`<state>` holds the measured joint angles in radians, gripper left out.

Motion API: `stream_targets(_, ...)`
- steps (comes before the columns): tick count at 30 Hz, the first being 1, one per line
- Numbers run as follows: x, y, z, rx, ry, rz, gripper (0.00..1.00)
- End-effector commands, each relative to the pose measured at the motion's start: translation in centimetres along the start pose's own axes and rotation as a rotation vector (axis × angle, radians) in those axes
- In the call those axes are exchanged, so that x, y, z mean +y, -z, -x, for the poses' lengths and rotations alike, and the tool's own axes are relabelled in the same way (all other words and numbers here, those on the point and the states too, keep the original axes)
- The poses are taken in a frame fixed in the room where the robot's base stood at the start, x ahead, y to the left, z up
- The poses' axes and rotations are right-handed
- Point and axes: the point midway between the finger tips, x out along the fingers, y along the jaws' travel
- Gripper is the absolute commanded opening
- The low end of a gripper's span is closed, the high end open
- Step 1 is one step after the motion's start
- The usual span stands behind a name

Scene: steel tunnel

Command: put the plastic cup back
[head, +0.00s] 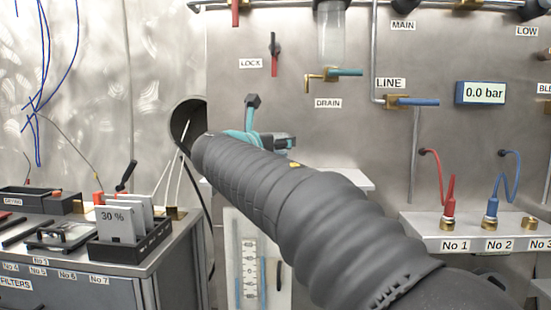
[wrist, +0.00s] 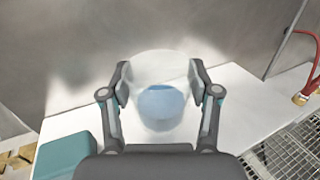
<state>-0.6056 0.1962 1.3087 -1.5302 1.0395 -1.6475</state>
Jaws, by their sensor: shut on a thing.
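The plastic cup (wrist: 160,70) is clear and whitish, with a blue patch showing in its lower part. It sits between the two fingers of my gripper (wrist: 161,88) in the wrist view, with a finger pressed to each side. The cup looks upright, over a white shelf (wrist: 85,120). I cannot tell whether its base touches the shelf. In the head view my own arm crosses the middle and hides the cup; only teal and dark parts near the arm's end show.
A teal block (wrist: 66,155) lies at the lower left of the wrist view. A red hose (wrist: 314,75) with a brass fitting and a metal grating (wrist: 290,150) are on the right. In the head view, a cluttered bench (head: 150,258) is left and a socket shelf (head: 430,232) right.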

Motion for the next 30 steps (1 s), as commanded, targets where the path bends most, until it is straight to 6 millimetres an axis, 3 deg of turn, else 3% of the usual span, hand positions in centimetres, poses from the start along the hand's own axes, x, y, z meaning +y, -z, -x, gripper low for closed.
stream_targets(6, 0.1, 3.0, 0.1, 0.001, -0.003, 0.002, 0.22)
stream_targets(16, 0.1, 3.2, 0.1, 0.0, -0.003, 0.001, 0.22)
stream_targets(17, 0.1, 3.2, 0.1, 0.0, -0.003, 0.001, 0.64)
stream_targets(20, 0.1, 3.1, 0.1, 0.0, -0.003, 0.001, 0.86)
stream_targets(30, 0.1, 3.0, 0.1, 0.0, -0.003, 0.0, 0.86)
